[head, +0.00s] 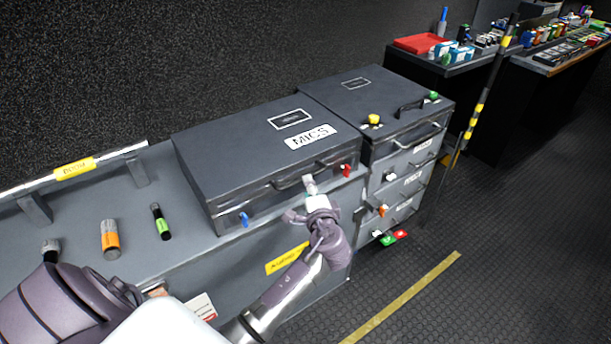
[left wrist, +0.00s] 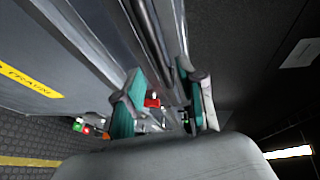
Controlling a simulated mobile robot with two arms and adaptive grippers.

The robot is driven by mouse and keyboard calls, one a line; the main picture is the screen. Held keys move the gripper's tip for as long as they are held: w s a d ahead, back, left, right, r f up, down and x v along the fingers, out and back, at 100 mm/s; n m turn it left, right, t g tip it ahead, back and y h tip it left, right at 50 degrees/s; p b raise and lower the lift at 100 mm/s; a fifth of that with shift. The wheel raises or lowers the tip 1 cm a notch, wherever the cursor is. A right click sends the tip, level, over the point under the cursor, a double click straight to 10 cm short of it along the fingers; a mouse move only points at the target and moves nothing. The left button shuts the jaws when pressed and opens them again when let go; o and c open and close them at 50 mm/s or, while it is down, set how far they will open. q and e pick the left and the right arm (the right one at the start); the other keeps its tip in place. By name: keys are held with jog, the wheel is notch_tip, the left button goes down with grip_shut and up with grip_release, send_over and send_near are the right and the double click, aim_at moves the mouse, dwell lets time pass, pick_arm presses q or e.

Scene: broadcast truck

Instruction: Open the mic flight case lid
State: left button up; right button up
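The mic flight case (head: 235,150) is a dark grey box on the counter, with its lid (head: 228,135) shut and a white MICS label on top. A dark handle (head: 285,183) runs along its front, between a blue latch (head: 244,219) and a red latch (head: 347,170). My left gripper (head: 312,188) is at the front of the case, close to the handle and left of the red latch. In the left wrist view its fingers (left wrist: 168,98) stand apart, with a dark bar between or behind them; contact cannot be told. My right gripper is out of view.
Right of the case stands a drawer unit (head: 410,165) with coloured knobs. A yellow-black pole (head: 475,110) stands at right. The floor (head: 500,240) there is clear.

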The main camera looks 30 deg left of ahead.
pick_arm(q)
jog(key=x, duration=0.6)
jog(key=shift+d, duration=0.1)
grip_shut()
